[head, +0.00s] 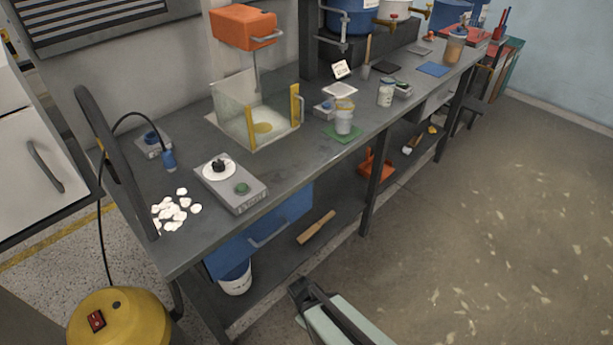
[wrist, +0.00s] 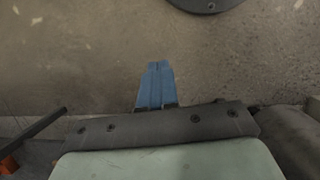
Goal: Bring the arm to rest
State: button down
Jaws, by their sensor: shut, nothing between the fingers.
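My gripper shows in the wrist view as a pair of blue fingers (wrist: 156,82) pressed together with nothing between them. Below them in that view is a dark mounting bar and a pale green housing. In the head view my arm comes in at the bottom middle, with its dark end (head: 300,287) low in front of the workbench (head: 330,152) and apart from it. The fingertips cannot be made out there.
A clear-walled box (head: 228,113) stands behind. A yellow drum (head: 118,318) is on the floor at left. Open floor (head: 500,220) lies to the right.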

jog(key=s+d+f+m+g+y, duration=0.3)
jog(key=s+d+f+m, duration=0.3)
jog(key=s+d+m, duration=0.3)
jog(key=shift+s+d+f+m+g, duration=0.35)
jog(key=shift+s+d+g, duration=0.55)
jog(key=shift+s+d, duration=0.95)
jog(key=shift+w+d, duration=0.2)
